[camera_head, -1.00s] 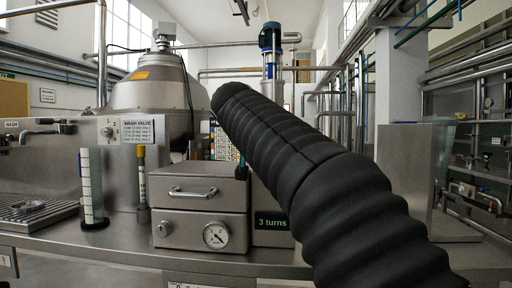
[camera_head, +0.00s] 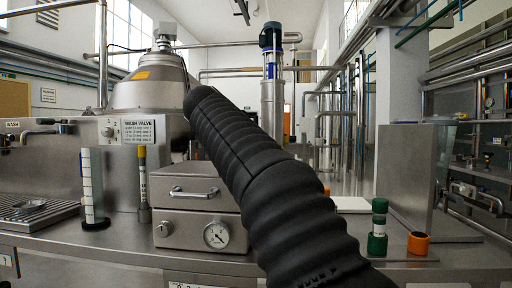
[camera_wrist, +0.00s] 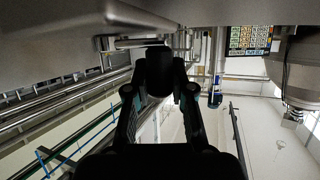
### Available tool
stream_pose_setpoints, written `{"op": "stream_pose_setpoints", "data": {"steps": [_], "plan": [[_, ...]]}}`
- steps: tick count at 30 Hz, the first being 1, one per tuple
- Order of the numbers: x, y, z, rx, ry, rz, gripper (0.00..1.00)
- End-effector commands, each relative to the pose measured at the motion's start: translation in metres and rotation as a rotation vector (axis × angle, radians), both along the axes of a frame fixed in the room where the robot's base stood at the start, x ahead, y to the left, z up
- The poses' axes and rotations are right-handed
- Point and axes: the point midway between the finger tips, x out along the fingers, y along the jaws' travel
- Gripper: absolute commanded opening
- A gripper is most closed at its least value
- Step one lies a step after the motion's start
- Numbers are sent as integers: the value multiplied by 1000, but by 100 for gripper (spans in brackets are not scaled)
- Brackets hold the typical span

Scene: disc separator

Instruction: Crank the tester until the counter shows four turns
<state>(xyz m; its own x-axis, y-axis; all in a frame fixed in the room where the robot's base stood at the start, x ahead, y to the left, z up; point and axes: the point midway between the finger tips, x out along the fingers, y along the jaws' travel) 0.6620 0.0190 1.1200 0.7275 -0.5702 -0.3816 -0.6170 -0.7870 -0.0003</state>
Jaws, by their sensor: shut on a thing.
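The tester (camera_head: 200,215) is a steel box with a bar handle and a round dial gauge (camera_head: 216,235) on its front, standing on the bench in the head view. My black arm crosses in front of its right side and hides the counter display. In the wrist view my gripper (camera_wrist: 160,85) is shut on a dark, rounded crank grip (camera_wrist: 157,70). A metal bar (camera_wrist: 125,44) shows just beyond the grip. In the head view my gripper and the crank are hidden behind my arm.
A clear graduated cylinder (camera_head: 92,190) and a yellow-topped probe (camera_head: 143,185) stand left of the tester. A green container (camera_head: 378,226) and an orange cup (camera_head: 418,243) stand on the right. A steel panel (camera_head: 406,170) rises behind them.

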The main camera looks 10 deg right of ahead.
Motion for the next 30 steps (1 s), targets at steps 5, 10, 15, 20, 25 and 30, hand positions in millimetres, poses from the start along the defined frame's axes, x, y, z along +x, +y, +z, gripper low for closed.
{"op": "stream_pose_setpoints", "data": {"steps": [5, 10, 15, 20, 25, 30], "plan": [[0, 0, -1, 1, 2, 0, 40], [0, 0, -1, 0, 1, 0, 49], [0, 0, 0, 0, 1, 1, 49], [-9, 7, 5, 2, 0, 3, 49], [-30, 25, 16, 1, -1, 5, 49], [-55, 45, 29, 1, -1, 6, 49]]}}
